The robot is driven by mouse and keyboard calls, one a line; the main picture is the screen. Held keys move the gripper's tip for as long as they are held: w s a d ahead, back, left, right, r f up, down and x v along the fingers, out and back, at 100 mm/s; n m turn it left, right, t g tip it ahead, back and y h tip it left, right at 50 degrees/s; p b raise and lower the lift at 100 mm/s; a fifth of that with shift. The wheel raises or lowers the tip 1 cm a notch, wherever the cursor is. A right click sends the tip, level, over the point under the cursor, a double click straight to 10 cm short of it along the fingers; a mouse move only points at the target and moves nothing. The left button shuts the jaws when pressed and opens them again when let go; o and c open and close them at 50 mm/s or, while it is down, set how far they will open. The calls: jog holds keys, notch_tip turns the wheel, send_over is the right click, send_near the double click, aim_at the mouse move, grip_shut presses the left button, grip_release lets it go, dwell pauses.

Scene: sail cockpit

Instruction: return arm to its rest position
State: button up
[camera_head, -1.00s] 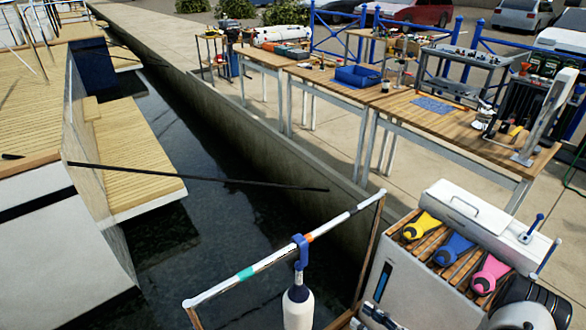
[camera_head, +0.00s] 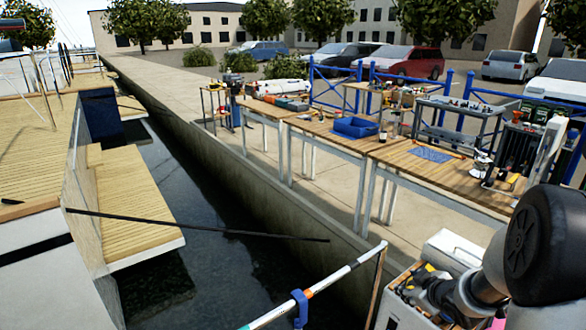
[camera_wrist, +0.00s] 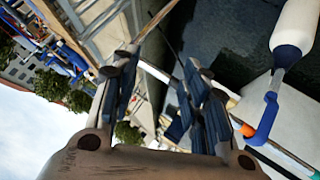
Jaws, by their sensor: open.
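My gripper (camera_wrist: 160,98) shows in the wrist view with its two dark-padded fingers apart and nothing held between them. My arm (camera_head: 520,250) rises at the lower right of the head view, bent over the white console (camera_head: 452,250). It hides much of the console and most of the coloured handles in it. I cannot clearly make out the gripper in the head view.
A rail with coloured bands (camera_head: 325,276) carries a blue hook (camera_head: 300,308); a white fender (camera_wrist: 294,28) hangs by it in the wrist view. A dark pole (camera_head: 200,226) spans the water. Wooden workbenches (camera_head: 440,185) with tools and a blue bin (camera_head: 356,127) line the quay.

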jog(key=s+a+r+m+g+h, duration=0.1)
jog(key=s+a+r+m+h, duration=0.15)
jog(key=s+r, duration=0.4)
jog(key=s+a+r+m+g+h, duration=0.1)
jog(key=s+a+r+m, duration=0.15)
jog(key=s+r, duration=0.45)
jog(key=s+a+r+m+g+y, duration=0.1)
jog(key=s+a, duration=0.5)
jog(key=s, duration=0.4)
jog(key=s+a+r+m+g+y, duration=0.1)
jog(key=s+a+g+y, duration=0.1)
jog(key=s+a, duration=0.4)
jog(key=s, duration=0.3)
jog(key=shift+s+r, duration=0.3)
jog(key=shift+s, duration=0.05)
jog(key=shift+y, duration=0.25)
jog(key=shift+c, duration=0.3)
